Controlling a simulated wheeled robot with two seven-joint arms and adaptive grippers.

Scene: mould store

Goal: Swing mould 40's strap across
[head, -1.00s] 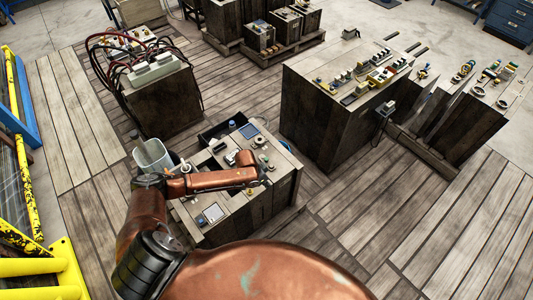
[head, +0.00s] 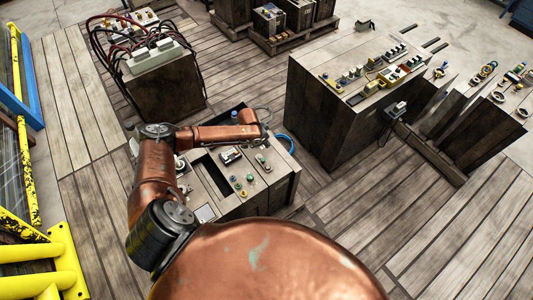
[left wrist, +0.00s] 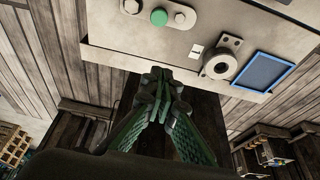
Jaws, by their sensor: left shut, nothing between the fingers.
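No number 40 and no strap can be made out. In the head view a wooden block with a pale top (head: 222,180) stands just beyond my body, with small fittings on it. My left arm reaches over its far part and hides some of it. In the left wrist view my left gripper (left wrist: 160,78) is shut and empty, its green fingers together. Its tips appear just below the edge of a pale panel (left wrist: 135,38); I cannot tell whether they touch it. The panel bears a green button (left wrist: 159,17), a round grey fitting (left wrist: 218,65) and a blue-framed plate (left wrist: 263,71). My right gripper is not in view.
A larger block (head: 325,120) with fittings on top stands to the right, and narrower blocks (head: 477,118) beyond it. A block with red hoses (head: 165,90) stands at the back left. Yellow rails (head: 45,262) line the left. Plank floor lies clear at the lower right.

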